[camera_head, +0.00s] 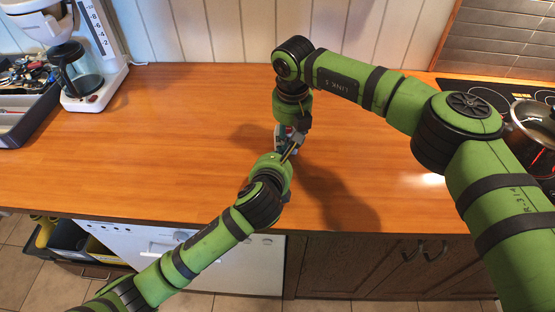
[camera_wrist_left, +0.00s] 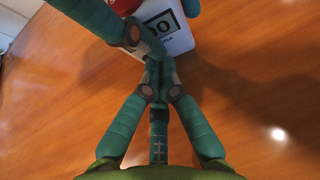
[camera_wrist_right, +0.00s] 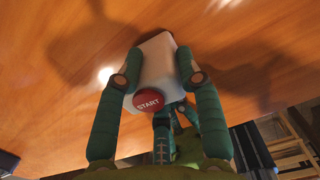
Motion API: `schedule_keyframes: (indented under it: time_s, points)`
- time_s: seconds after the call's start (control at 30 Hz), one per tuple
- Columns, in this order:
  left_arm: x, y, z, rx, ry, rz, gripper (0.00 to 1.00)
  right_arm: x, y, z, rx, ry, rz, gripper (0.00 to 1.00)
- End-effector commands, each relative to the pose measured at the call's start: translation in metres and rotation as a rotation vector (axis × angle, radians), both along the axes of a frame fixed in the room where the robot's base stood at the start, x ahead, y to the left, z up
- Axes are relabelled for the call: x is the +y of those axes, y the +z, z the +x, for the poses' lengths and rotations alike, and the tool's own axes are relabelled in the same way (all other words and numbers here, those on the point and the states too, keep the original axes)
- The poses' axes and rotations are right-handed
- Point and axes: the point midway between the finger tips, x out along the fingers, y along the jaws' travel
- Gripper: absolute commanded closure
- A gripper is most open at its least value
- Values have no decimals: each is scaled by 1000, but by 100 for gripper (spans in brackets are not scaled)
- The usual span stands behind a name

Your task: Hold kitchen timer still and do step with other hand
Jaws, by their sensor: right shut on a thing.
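The kitchen timer (camera_wrist_right: 158,68) is a white block with a round red START button (camera_wrist_right: 148,101). In the left wrist view, the timer (camera_wrist_left: 177,42) shows a dark-framed display at the top edge, with part of the red button. My right gripper (camera_wrist_right: 160,62) is shut on the timer, fingers on two opposite sides. In the head view the timer is mostly hidden between the grippers. My left gripper (camera_wrist_left: 158,72) has its fingertips together, close to the timer's lower edge and a right-gripper finger. I cannot tell whether it touches the timer.
The wooden counter (camera_head: 170,160) is widely clear around the grippers. A coffee maker (camera_head: 85,75) and a utensil tray (camera_head: 30,115) stand at the left. A pot (camera_head: 533,125) sits on the hob (camera_head: 480,95) at the right. The counter's front edge lies below the left arm.

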Motion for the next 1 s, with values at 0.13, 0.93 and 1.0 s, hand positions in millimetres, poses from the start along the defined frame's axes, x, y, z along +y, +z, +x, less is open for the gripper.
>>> schedule_keyframes:
  time_s: [0.13,0.93,1.0]
  points:
    - [4,0,2,-3,9,4,100,4,-3,-7,21,12,0,100]
    - [10,35,-71,-1,1,0,100,2,-4,-5,15,7,-1,100]
    - [10,35,-72,0,1,0,100,1,-3,-4,14,6,-2,100]
